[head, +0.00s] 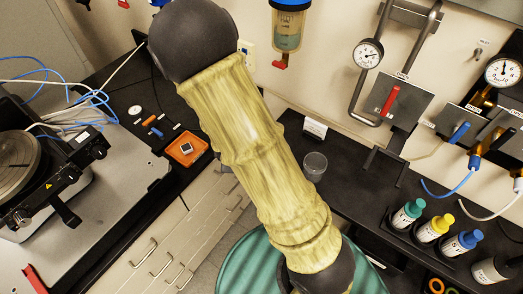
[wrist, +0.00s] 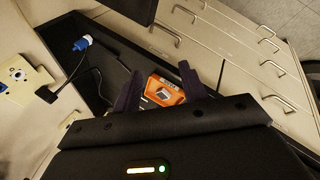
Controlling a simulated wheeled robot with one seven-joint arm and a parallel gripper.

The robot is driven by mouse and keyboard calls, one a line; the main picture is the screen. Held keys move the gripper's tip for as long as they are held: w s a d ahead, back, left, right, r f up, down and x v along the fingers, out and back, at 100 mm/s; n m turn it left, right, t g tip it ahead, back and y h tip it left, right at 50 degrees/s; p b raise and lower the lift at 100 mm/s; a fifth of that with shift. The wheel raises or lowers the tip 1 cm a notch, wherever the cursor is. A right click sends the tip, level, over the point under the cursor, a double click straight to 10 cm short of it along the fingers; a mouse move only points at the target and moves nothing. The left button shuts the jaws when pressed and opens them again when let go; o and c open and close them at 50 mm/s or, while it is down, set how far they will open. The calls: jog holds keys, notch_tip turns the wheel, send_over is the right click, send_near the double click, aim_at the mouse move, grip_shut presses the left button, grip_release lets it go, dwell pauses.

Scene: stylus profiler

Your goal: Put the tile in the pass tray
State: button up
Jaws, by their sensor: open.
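A small square tile (head: 187,148), grey-white with a dark edge, lies in a shallow orange tray (head: 203,151) on the black bench at left centre in the head view. In the wrist view the orange tray (wrist: 178,98) shows between my fingers, with the dark tile (wrist: 162,98) in it and a white label near its far edge. The label is too small to read, so I cannot tell whether this is the pass tray. My gripper (wrist: 159,69) is open and empty, its two dark fingers apart on either side of the tray in the picture. My gripper is not visible in the head view.
Small tools (head: 154,131) lie beside the tray. The profiler (head: 40,165) with blue cables stands at left. A clear beaker (head: 315,165), a white card and several coloured bottles (head: 434,228) stand on the right bench. Drawer fronts with handles line the bench below.

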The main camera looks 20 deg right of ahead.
jog(key=s+d+r+m+g+y, duration=0.1)
jog(key=s+d+r+m+g, duration=0.2)
jog(key=s+r+m, duration=0.7)
notch_tip(320, 180, up, 3)
jog(key=d+m, duration=0.2)
jog(key=m, duration=0.1)
jog(key=shift+s+d, duration=0.3)
jog(key=shift+s, duration=0.05)
jog(key=shift+f+b, duration=0.5)
jog(key=shift+f, duration=0.05)
